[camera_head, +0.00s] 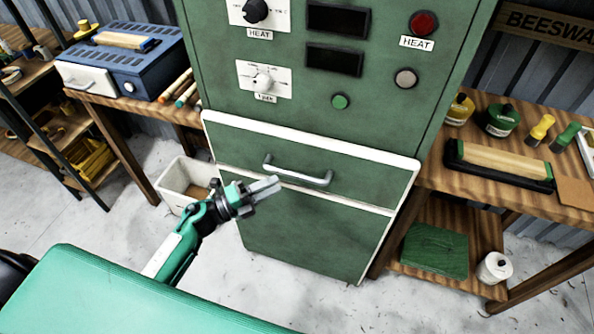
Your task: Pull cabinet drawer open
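The green cabinet (315,235) stands in the middle of the head view. Its drawer front (240,150) is edged in white and sits flush with the cabinet, so the drawer looks closed. A silver bar handle (297,174) crosses the middle of the drawer front. My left gripper (277,184) is in front of the drawer, just below and left of the handle's middle in the picture. Its grey fingers lie close together and I cannot tell whether a gap is between them. They do not wrap the handle. My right gripper is not in view.
A wooden bench (470,190) with jars and brushes stands close on the right. A bench with a blue box (122,65) is on the left. A pale bin (177,188) sits on the floor left of the cabinet. Floor in front is clear.

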